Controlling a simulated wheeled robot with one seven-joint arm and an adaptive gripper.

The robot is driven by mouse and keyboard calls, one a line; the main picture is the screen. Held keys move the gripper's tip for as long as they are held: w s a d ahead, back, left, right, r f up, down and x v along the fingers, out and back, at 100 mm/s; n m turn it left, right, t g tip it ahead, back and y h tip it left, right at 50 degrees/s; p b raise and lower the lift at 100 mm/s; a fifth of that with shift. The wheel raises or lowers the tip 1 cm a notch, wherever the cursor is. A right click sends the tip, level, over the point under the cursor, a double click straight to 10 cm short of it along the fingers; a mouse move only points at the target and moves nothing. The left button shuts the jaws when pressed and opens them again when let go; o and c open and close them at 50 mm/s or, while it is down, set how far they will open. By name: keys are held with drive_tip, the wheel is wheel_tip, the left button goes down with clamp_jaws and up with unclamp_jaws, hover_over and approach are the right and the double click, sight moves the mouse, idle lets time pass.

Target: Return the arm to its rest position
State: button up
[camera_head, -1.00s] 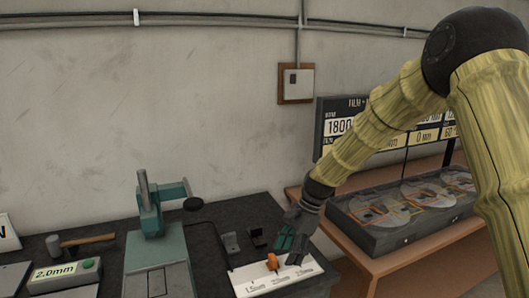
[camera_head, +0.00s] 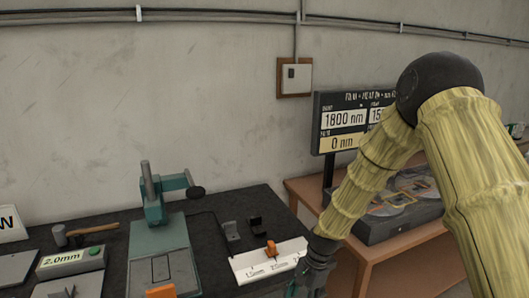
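My arm, clad in yellow-green ribbed sleeves, comes in from the right and bends down to my gripper (camera_head: 306,284) at the lower edge of the picture. The gripper is dark with some teal on it. It is at the right end of a white labelled block (camera_head: 258,269), in front of the table's right edge in the picture. Its fingertips are small and partly cut off, so I cannot tell whether they are open or shut. No held object is visible. An orange piece (camera_head: 271,249) stands on the white block, apart from the gripper.
A teal press (camera_head: 160,235) stands on the dark table, with a 2.0mm box (camera_head: 72,262) and a hammer (camera_head: 90,233) to its left. Another orange piece (camera_head: 160,291) shows at the bottom. A display (camera_head: 345,122) and a grey tray (camera_head: 375,229) are behind my arm.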

drive_tip(key=s+d+f+n+h, duration=0.1)
drive_tip(key=s+d+f+n, duration=0.35)
drive_tip(key=s+f, duration=0.7)
drive_tip(key=s+d+f+n+h, duration=0.1)
drive_tip(key=s+d+f+n, duration=0.3)
drive_tip(key=s+f, duration=0.75)
drive_tip(key=s+d+r+n+t+h, duration=0.1)
drive_tip(key=s+d+r+n, duration=0.1)
drive_tip(key=s, duration=1.2)
drive_tip(key=shift+s+d+r, duration=0.2)
drive_tip(key=shift+s+d, duration=0.05)
drive_tip(key=shift+d, duration=0.45)
